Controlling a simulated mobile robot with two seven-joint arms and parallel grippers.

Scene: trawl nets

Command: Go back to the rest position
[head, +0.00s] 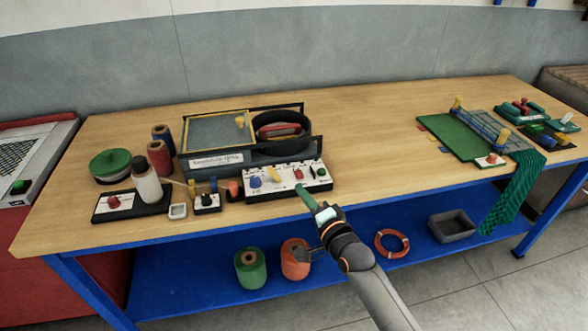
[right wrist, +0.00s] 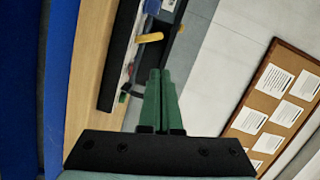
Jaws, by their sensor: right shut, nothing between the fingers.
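My right gripper (head: 306,196) reaches up from the bottom of the head view, over the front edge of the wooden table (head: 375,125). Its green fingertips are close to the white control panel (head: 262,189) with coloured knobs; I cannot tell whether they touch it. In the right wrist view the green fingers (right wrist: 160,100) are together with nothing between them. A yellow lever (right wrist: 150,38) on a dark device shows beyond them. My left gripper is not in view.
Spools (head: 159,157) and a net machine (head: 215,140) stand at the left. A green net (head: 515,190) hangs over the table's right front. The blue lower shelf (head: 345,277) holds an orange spool (head: 295,262), an orange ring (head: 392,243) and a grey bin (head: 451,228). The table's middle right is clear.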

